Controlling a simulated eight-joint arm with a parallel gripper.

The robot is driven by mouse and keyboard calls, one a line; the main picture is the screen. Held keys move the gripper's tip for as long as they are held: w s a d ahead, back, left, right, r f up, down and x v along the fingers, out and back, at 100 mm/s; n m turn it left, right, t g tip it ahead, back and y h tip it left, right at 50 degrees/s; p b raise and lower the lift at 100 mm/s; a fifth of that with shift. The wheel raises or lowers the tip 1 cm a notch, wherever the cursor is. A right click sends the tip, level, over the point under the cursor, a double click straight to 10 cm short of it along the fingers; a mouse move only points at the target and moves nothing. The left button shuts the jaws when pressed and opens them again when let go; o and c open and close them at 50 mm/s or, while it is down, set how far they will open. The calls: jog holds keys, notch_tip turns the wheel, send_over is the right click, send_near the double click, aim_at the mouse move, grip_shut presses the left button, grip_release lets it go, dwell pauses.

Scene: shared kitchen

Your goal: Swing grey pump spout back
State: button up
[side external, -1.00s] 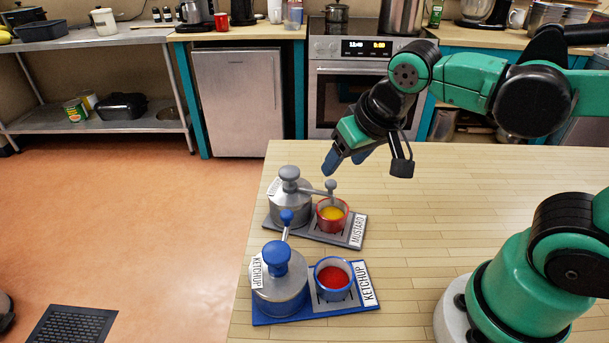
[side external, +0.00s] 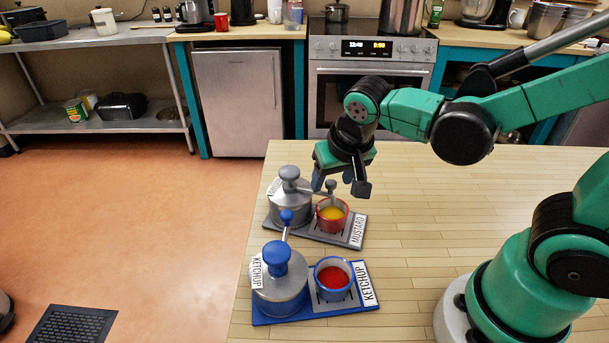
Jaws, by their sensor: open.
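The grey mustard pump (side external: 290,201) stands on a grey base (side external: 300,232) near the table's left edge. Its grey spout (side external: 314,191) points right, over a red cup (side external: 332,214) holding yellow mustard. My gripper (side external: 325,182) is open and points down, with its fingers close to the spout's end knob (side external: 331,185). One finger covers part of the spout, and I cannot tell whether it touches.
A blue ketchup pump (side external: 279,280) stands in front on a blue base (side external: 316,311), its spout pointing away toward the mustard station. A blue cup (side external: 333,277) of red ketchup sits beside it. The table (side external: 480,200) is clear to the right.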

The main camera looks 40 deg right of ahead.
grip_shut()
dwell(1.4)
